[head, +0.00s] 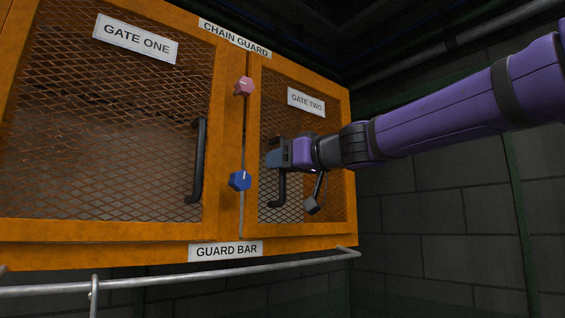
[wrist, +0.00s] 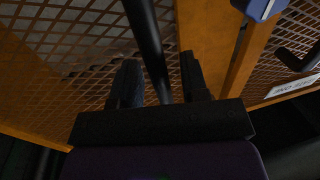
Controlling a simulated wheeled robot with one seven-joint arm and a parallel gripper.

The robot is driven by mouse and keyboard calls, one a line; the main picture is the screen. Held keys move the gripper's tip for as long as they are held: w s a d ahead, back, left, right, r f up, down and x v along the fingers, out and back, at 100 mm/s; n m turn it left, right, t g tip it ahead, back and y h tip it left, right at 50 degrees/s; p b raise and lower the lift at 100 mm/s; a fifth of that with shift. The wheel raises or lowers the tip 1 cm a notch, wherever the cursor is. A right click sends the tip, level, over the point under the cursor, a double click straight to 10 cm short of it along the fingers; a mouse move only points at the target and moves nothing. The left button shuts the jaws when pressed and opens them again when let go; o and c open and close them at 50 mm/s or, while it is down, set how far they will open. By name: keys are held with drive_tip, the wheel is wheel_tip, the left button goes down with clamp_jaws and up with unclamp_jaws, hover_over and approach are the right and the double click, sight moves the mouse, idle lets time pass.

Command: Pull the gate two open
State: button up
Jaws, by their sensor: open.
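Gate two (head: 342,200) is the right orange mesh door, with a "GATE TWO" label (head: 306,101) near its top. It looks closed in its frame. Its black bar handle (head: 280,192) is on the door's left side, its upper part hidden by my gripper (head: 274,156). In the wrist view the handle (wrist: 147,40) runs between the two dark fingers of my gripper (wrist: 160,85). The fingers are open, one on each side of the bar, with a gap visible at the left finger.
Gate one (head: 105,228), with its own black handle (head: 198,160), is at left. A pink knob (head: 244,86) and a blue knob (head: 240,180) sit on the strip between the gates. A grey guard bar (head: 180,281) runs below. Brick wall stands at right.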

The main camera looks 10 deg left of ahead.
clamp_jaws()
